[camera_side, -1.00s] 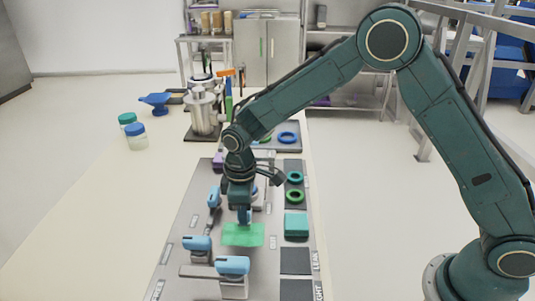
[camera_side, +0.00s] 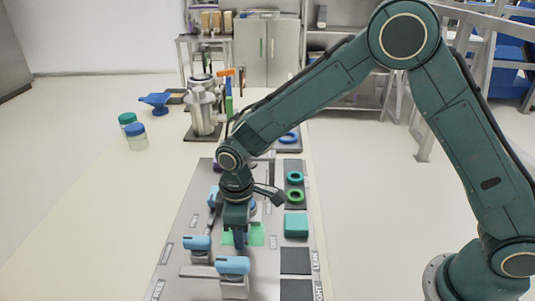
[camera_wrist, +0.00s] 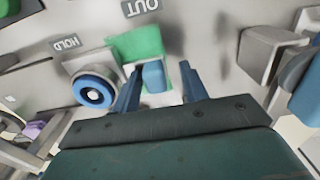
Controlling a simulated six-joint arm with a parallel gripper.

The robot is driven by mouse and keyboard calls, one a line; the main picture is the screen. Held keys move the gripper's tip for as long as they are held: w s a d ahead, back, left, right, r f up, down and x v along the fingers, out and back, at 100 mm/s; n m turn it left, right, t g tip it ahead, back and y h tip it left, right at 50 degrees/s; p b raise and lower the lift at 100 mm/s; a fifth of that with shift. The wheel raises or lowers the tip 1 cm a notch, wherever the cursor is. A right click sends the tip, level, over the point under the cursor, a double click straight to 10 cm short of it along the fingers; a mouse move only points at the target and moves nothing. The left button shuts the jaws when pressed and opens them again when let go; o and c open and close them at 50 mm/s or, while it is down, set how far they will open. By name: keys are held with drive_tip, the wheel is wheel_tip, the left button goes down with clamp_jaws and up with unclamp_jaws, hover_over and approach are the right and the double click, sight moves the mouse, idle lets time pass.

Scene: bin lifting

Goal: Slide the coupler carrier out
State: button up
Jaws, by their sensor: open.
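My gripper (camera_side: 239,243) is open and low over the metal panel, in front of a green patch (camera_side: 256,236). In the wrist view my gripper (camera_wrist: 162,88) has its two blue-grey fingers apart, with a small light-blue block (camera_wrist: 153,76) between them, nearer the left finger. A green surface (camera_wrist: 137,43) lies beyond this block, by the label OUT. I cannot tell for sure which part is the coupler carrier. A blue ring (camera_wrist: 93,90) on a grey holder is left of the fingers, by the label HOLD.
Two blue-topped handles (camera_side: 197,243) and (camera_side: 233,265) stand on the panel in front of my gripper. A teal box (camera_side: 296,224) and green rings (camera_side: 295,196) lie to the right. A grey block with a blue part (camera_wrist: 300,80) is right of the fingers.

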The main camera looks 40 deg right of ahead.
drive_tip(key=shift+r, duration=0.1)
wheel_tip(320, 180, up, 14)
idle(0.7)
idle(0.3)
drive_tip(key=s+d+r+m+t, duration=0.1)
drive_tip(key=s+d+r+m, duration=0.1)
drive_tip(key=s+d+r, duration=0.4)
drive_tip(key=s+d+r+m+t, duration=0.2)
drive_tip(key=s+d+r, duration=0.2)
drive_tip(key=d, duration=0.3)
drive_tip(key=s+d+m+t, duration=0.1)
drive_tip(key=s+d+m, duration=0.1)
drive_tip(key=s+d, duration=0.2)
drive_tip(key=s+d+f+m+t, duration=0.1)
drive_tip(key=s+d+m, duration=0.2)
drive_tip(key=s, duration=0.7)
drive_tip(key=shift+d+f+t, duration=0.15)
drive_tip(key=shift+d+t, duration=0.15)
drive_tip(key=shift+d, duration=0.25)
